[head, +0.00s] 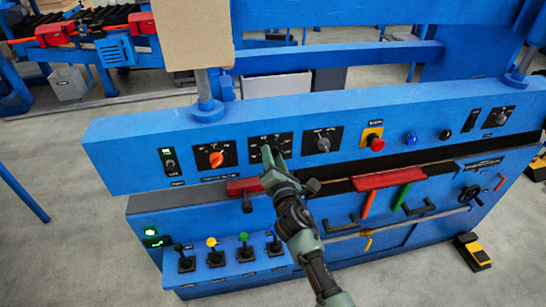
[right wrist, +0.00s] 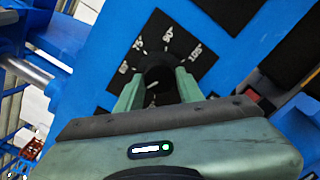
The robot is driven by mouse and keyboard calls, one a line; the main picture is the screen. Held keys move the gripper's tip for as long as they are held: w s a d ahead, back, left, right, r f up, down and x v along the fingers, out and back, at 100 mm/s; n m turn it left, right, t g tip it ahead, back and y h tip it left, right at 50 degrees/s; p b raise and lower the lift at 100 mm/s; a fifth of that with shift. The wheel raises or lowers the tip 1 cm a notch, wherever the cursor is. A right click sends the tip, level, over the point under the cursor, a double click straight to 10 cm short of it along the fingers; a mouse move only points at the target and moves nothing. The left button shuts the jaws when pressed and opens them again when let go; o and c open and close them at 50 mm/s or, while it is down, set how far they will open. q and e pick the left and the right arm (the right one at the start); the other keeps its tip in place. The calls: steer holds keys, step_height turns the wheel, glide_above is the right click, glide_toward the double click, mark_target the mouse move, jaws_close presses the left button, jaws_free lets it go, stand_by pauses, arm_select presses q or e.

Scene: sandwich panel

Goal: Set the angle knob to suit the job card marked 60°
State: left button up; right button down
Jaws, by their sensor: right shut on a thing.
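The angle knob (right wrist: 158,72) is black and round. It sits on a black dial plate (right wrist: 180,46) with white marks that read about 60°, 75°, 90° and 105°. My right gripper (right wrist: 157,88) is shut on the knob, one finger on each side. A small pale mark shows on the knob, but I cannot tell clearly which number it points to. In the head view the right gripper (head: 270,160) covers the knob on the second dial plate (head: 284,140) from the left. No job card with readable 60° shows. My left gripper is out of view.
The blue panel also carries an orange knob (head: 216,159), a grey knob (head: 322,143) and a red button (head: 376,143). Below are several small levers (head: 214,255) and a red handle (head: 390,180). A plain tan board (head: 182,35) stands at the upper left.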

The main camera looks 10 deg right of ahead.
steer(key=m+b, duration=0.1)
steer(key=m, duration=0.7)
steer(key=shift+m+b, duration=0.3)
steer(key=shift+b, duration=0.05)
stand_by(0.4)
steer(key=c, duration=0.9)
jaws_free()
steer(key=s+b, duration=0.1)
steer(key=s, duration=0.6)
steer(key=shift+s, duration=0.4)
